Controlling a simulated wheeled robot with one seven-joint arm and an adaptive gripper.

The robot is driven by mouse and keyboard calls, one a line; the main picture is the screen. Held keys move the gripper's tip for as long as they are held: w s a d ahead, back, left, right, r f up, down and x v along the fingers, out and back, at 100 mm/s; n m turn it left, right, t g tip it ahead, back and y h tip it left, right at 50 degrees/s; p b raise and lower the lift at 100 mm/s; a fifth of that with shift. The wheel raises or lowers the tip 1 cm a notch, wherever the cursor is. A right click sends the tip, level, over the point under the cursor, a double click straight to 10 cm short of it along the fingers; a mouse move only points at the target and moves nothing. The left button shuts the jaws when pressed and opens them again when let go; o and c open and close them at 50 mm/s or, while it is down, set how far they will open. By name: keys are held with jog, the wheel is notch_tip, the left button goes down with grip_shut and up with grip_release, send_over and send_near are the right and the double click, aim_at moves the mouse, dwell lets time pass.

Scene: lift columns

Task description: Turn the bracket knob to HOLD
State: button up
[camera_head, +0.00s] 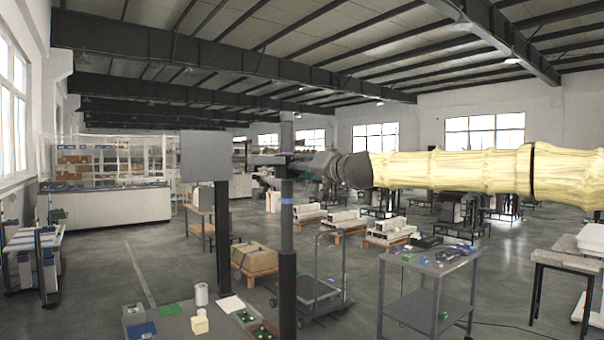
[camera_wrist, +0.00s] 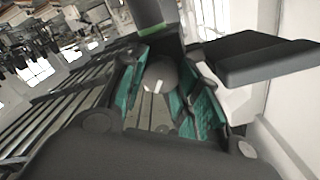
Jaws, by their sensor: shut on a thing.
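The bracket knob (camera_wrist: 160,74) is a grey round cap with a short white mark, in the upper middle of the wrist view. My gripper (camera_wrist: 165,92) has its teal-padded fingers on both sides of the knob and is shut on it. In the head view my gripper (camera_head: 314,163) reaches in from the right to the bracket (camera_head: 268,159) on the lift column (camera_head: 287,235). The knob is hidden there behind the gripper and bracket. No HOLD lettering is readable, so I cannot tell which setting the mark points to.
A grey panel (camera_head: 205,156) stands just left of the column. A bench (camera_head: 175,325) with small items is in front below. A trolley (camera_head: 320,290) and a grey table (camera_head: 430,272) stand to the right. In the wrist view a dark flat arm (camera_wrist: 262,56) sticks out right of the knob.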

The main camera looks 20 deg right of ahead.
jog(key=m+b, duration=0.2)
jog(key=m, duration=0.9)
jog(key=shift+d+b, duration=0.15)
jog(key=shift+b, duration=0.25)
jog(key=o, duration=1)
jog(key=shift+d, duration=0.1)
jog(key=shift+f, duration=0.1)
jog(key=shift+s, duration=0.1)
jog(key=v, duration=1.1)
jog(key=shift+s, duration=0.4)
